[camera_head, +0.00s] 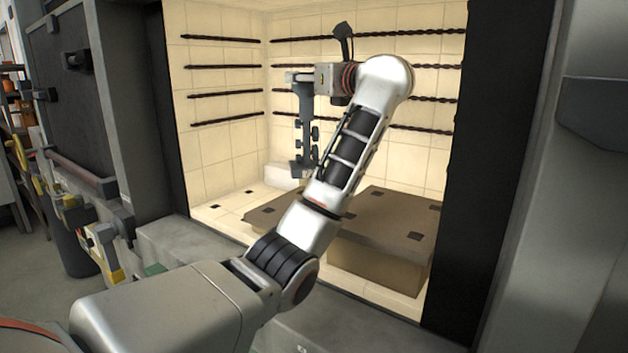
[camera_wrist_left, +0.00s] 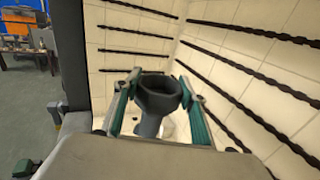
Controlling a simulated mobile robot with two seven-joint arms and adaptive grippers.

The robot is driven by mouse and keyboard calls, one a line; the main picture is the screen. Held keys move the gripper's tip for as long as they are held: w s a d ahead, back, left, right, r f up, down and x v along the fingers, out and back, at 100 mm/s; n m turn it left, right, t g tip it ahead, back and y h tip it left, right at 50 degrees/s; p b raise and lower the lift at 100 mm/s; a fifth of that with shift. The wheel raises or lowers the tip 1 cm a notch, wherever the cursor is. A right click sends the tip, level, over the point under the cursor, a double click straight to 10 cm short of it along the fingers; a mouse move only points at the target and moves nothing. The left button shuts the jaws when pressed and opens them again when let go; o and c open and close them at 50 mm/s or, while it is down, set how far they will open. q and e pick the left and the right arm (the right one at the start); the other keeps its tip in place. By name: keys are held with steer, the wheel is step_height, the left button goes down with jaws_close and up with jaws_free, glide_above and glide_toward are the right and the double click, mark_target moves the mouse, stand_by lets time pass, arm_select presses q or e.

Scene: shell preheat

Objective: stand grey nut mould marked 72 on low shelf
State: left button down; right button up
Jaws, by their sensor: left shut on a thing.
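A brown slab shelf (camera_head: 264,217) lies low in the chamber's left-middle, partly behind my arm. The gripper is above its back edge; the gap cannot be judged. My right gripper is out of view.
A seemingly higher brown slab (camera_head: 400,213) on a tan block stands to the right. A pale block (camera_head: 281,176) sits behind the gripper. Dark twisted heating rods (camera_head: 222,66) line the walls. The dark door frame (camera_head: 487,180) bounds the opening.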

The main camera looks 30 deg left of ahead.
mark_target(310, 118)
arm_select(q)
steer(key=f, duration=0.4)
steer(key=shift+s+a+f, duration=0.1)
steer(key=shift+s+f, duration=0.1)
steer(key=shift+f, duration=2.5)
steer(key=c, duration=1.2)
jaws_free()
steer(key=shift+f, duration=0.1)
steer(key=shift+r, duration=0.2)
steer(key=v, duration=0.6)
steer(key=shift+d+f, duration=0.15)
steer(key=shift+d, duration=0.15)
steer(key=shift+s+d+b, duration=0.3)
steer(key=shift+d, duration=0.2)
